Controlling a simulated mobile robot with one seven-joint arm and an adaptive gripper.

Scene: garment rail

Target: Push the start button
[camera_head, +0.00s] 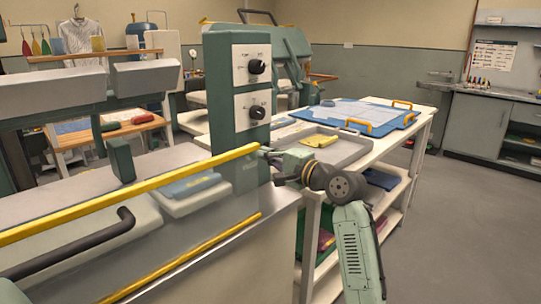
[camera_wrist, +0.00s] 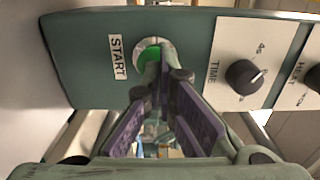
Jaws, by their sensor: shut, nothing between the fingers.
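The green start button (camera_wrist: 151,57) sits in a pale round collar on the teal control panel (camera_wrist: 90,75), beside a white START label (camera_wrist: 117,56). My gripper (camera_wrist: 165,62) is shut and empty, with its fingertips over the button's right part in the wrist view. I cannot tell whether the tips touch the button. In the head view my gripper (camera_head: 268,152) reaches the lower front of the teal control post (camera_head: 222,100). The button cannot be made out there.
The TIME knob (camera_wrist: 243,76) is right of the button in the wrist view, with the HEAT knob (camera_wrist: 314,78) beyond. A yellow rail (camera_head: 130,193) runs left of the post. A white table (camera_head: 425,118) with a blue tray (camera_head: 385,128) stands behind my arm.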

